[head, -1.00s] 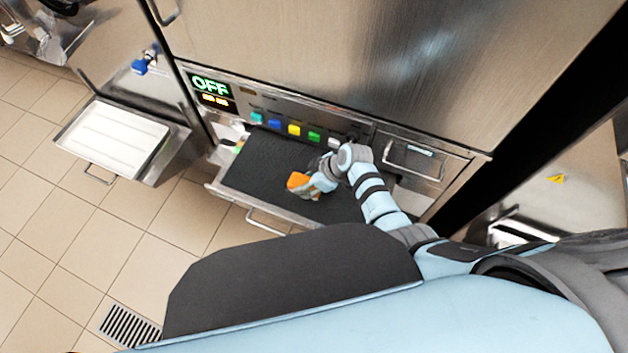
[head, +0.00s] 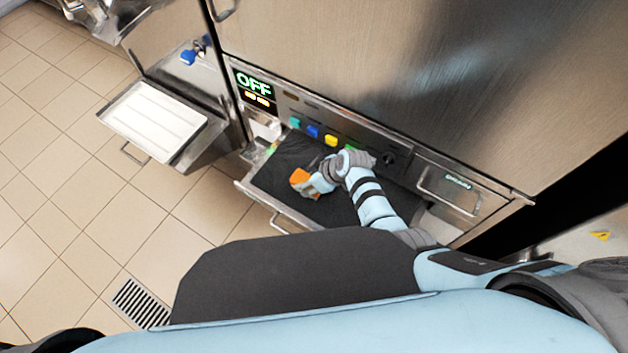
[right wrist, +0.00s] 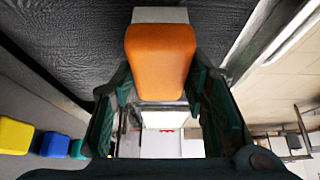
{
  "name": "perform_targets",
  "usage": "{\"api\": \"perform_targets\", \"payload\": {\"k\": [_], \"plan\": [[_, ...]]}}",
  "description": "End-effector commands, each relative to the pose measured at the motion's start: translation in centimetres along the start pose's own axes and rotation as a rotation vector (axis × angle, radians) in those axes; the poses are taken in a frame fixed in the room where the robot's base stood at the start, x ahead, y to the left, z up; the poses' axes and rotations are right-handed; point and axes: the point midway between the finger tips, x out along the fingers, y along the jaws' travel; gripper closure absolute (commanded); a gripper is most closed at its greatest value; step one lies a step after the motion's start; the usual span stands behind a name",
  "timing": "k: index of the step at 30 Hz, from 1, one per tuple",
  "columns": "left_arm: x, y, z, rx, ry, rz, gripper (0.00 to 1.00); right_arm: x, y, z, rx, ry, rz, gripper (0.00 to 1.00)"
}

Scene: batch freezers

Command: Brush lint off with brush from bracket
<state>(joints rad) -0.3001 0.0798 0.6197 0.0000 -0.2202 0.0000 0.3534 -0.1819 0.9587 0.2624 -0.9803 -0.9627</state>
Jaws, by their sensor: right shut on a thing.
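My right gripper (head: 312,183) is shut on an orange block-like thing with a pale grey end, which looks like the brush (head: 301,177). It holds it over the black-lined drawer tray (head: 262,196). In the right wrist view the orange brush (right wrist: 161,60) sits between the dark green fingers (right wrist: 160,100), its pale end toward the black surface. I cannot tell whether it touches that surface. I cannot make out a bracket or any lint; the arm hides part of the tray. My left gripper is not in view.
The panel above the tray has a lit OFF display (head: 254,84) and coloured buttons, including a yellow button (head: 330,140). A white tray (head: 158,122) sticks out of the machine at the left. A floor drain (head: 140,303) lies on open tiled floor at lower left.

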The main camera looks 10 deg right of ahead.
Motion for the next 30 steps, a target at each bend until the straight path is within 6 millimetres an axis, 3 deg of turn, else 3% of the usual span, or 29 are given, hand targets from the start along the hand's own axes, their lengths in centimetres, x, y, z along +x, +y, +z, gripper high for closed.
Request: {"api": "perform_targets", "payload": {"k": [4, 21, 30], "plan": [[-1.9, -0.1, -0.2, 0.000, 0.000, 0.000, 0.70, -2.8, 0.1, -1.0, 0.006, -0.002, 0.008, 0.99], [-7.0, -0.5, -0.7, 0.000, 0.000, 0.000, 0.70, -6.9, 0.3, -3.2, 0.012, -0.003, 0.009, 0.99], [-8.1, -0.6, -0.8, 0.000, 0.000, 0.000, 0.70, -7.8, 0.3, -3.6, 0.014, -0.003, 0.010, 0.99]]}}
